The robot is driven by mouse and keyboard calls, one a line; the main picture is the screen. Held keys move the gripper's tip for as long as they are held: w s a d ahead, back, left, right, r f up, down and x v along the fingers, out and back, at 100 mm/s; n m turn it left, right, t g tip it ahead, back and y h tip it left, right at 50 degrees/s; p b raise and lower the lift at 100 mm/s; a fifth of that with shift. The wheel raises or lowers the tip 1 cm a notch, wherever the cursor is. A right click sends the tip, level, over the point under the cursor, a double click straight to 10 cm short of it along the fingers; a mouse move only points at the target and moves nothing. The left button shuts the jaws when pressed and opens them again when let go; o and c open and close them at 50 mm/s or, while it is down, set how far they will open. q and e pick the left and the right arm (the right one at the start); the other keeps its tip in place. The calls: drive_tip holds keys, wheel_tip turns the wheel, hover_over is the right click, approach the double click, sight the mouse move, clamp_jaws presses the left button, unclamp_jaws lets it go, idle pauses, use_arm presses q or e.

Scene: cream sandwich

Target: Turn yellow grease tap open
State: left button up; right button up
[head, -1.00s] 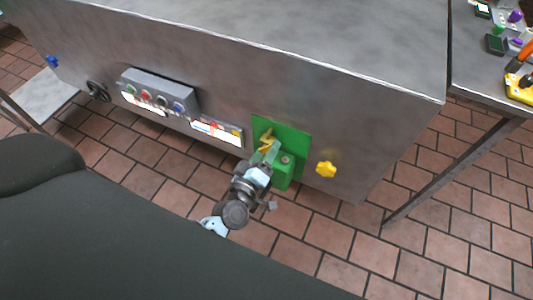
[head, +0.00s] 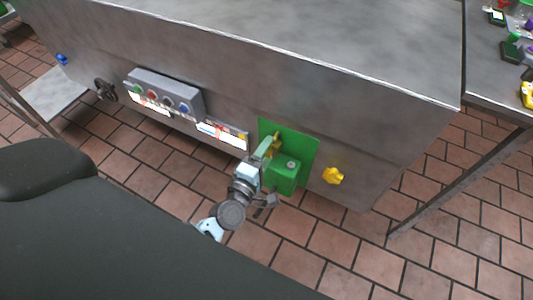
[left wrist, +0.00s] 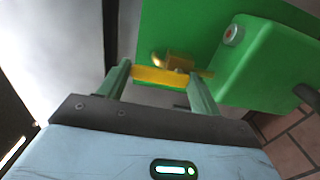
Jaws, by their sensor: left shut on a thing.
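The yellow grease tap (head: 276,142) sits on a green plate (head: 302,146) on the front of the steel machine. In the left wrist view its yellow lever (left wrist: 158,76) lies crosswise between my fingers, with a brass-coloured valve body behind it. My left gripper (head: 267,149) is at the tap, its green fingers shut on the lever; it also shows in the left wrist view (left wrist: 160,78). In the head view, the fingers partly hide the lever. My right gripper is not in view.
A green box (head: 283,174) juts out just right of the gripper. A yellow knob (head: 333,176) is farther right. A grey button panel (head: 165,92) and a black handwheel (head: 106,90) are to the left. The tiled floor (head: 335,238) below is clear.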

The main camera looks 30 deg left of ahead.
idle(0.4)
use_arm(q)
drive_tip(key=o, duration=1)
drive_tip(key=shift+s+a, duration=0.15)
drive_tip(key=shift+s, duration=3.8)
